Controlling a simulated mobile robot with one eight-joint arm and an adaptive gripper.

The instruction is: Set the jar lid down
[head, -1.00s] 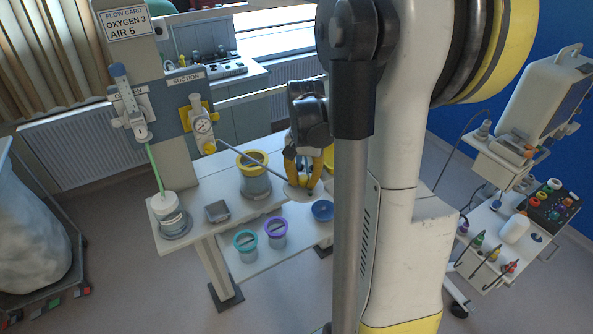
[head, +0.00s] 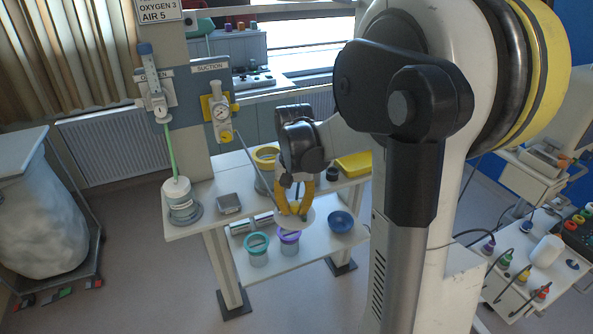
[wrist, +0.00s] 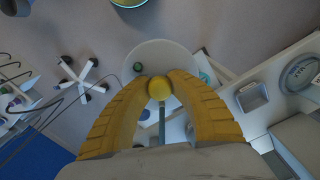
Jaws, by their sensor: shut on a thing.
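My gripper (head: 294,208) is shut on the yellow knob of the jar lid. The lid (head: 297,224) is a pale round disc, held in the air by the front edge of the table. In the wrist view the lid (wrist: 181,54) lies beyond the finger tips, its yellow knob (wrist: 159,89) between both fingers and a small dark green fitting on its face. A grey hose (head: 250,165) runs from the suction gauge down to the lid. The suction jar (head: 264,153) with a yellow rim stands behind my gripper, partly hidden by it.
The table top (head: 205,190) carries a grey metal tray (head: 229,203) and the oxygen humidifier (head: 181,201). A yellow tray (head: 354,164) is at the back right. Teal-rimmed (head: 256,244) and purple-rimmed (head: 289,241) cups and a blue bowl (head: 341,221) are on the lower shelf.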

